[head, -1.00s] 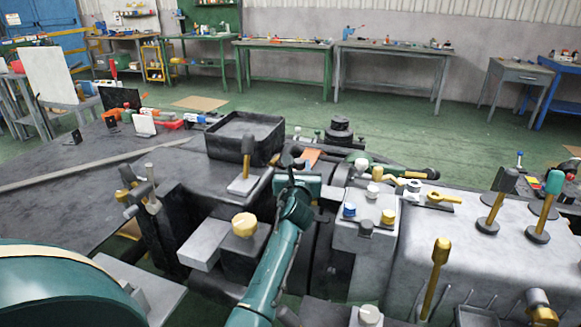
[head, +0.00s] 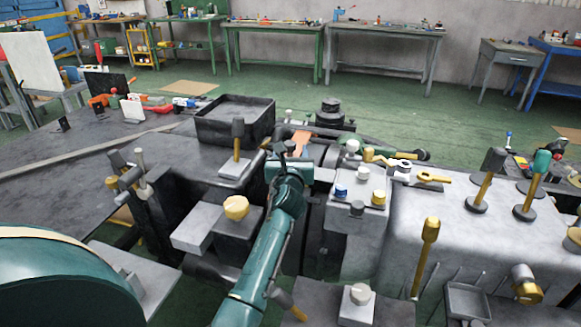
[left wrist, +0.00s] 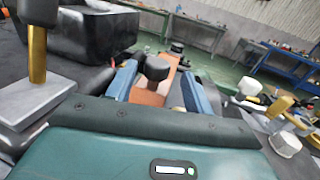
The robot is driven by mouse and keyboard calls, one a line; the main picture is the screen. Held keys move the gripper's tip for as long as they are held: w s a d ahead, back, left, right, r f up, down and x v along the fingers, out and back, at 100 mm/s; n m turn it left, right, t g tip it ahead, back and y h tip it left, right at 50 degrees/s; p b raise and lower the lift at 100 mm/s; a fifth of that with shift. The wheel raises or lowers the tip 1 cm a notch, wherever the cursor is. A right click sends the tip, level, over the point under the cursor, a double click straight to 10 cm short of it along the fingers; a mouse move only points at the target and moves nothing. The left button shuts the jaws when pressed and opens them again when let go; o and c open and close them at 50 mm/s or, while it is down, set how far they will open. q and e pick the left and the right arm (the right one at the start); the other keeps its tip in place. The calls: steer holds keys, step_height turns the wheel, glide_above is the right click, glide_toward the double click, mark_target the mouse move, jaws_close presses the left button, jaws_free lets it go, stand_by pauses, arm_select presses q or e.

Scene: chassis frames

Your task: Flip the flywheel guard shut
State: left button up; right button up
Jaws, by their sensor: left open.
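An orange flat piece (head: 301,142), which may be the flywheel guard, shows just beyond my left gripper (head: 289,158) in the head view. In the left wrist view the orange piece (left wrist: 150,96) lies between and beyond the two blue fingers of my left gripper (left wrist: 160,88). A dark rounded knob (left wrist: 157,68) stands in the gap between the fingers. The fingers are apart; I cannot tell whether they touch the knob. The gripper and arm hide part of the machine below. I cannot tell the guard's angle. My right gripper is not in view.
A black open tray (head: 235,122) stands left of the gripper, with an upright dark-topped lever (head: 237,140) in front of it. A block with blue and yellow knobs (head: 357,212) is close on the right. Tall levers (head: 485,180) rise farther right.

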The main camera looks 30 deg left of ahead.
arm_select(q)
steer(key=v, duration=1.1)
steer(key=shift+s, duration=0.25)
steer(key=shift+d, duration=0.15)
